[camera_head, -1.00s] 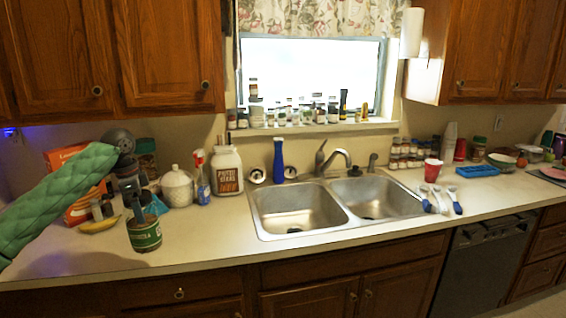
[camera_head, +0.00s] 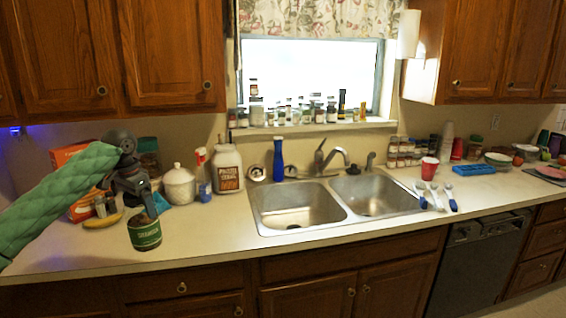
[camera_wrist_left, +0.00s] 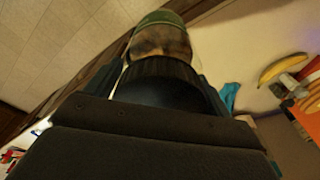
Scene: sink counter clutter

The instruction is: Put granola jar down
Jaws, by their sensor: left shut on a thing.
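The granola jar (camera_head: 145,234) has a green label and brownish contents. It is nearly upright over the left part of the counter, close to the front edge. I cannot tell whether its base touches the counter. My left gripper (camera_head: 147,208) comes down from above and is shut on the jar's upper part. In the left wrist view, the jar (camera_wrist_left: 160,42) shows past the dark gripper body, which hides part of it. My right gripper is not in view.
A banana (camera_head: 103,221), small jars and an orange box (camera_head: 75,155) stand behind and left of the jar. A white canister (camera_head: 178,186) and a large labelled jug (camera_head: 228,170) are behind it. Bare counter (camera_head: 205,235) lies between it and the sink (camera_head: 292,208).

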